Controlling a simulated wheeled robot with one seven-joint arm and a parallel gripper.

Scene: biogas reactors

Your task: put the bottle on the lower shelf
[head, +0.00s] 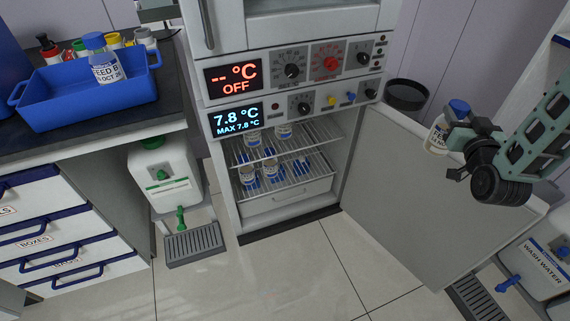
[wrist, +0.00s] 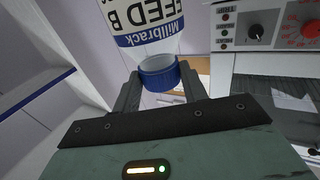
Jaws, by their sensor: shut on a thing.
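A white bottle (head: 437,133) with a blue cap and a label is in my gripper (head: 458,138) at the right of the head view, above the open fridge door. In the wrist view, the bottle (wrist: 150,35) appears upside down, reading "FEED B" and "Millbrack". Its blue cap lies between the fingers of my gripper (wrist: 160,85), which is shut on it. The open fridge has wire shelves. The upper shelf (head: 310,133) and the lower shelf (head: 316,168) both hold blue-and-white bottles. The right part of the lower shelf looks emptier, though details are small.
A blue tray (head: 70,105) with a "FEED B" bottle (head: 105,62) is on the left counter. A white canister (head: 165,175) stands left of the fridge.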

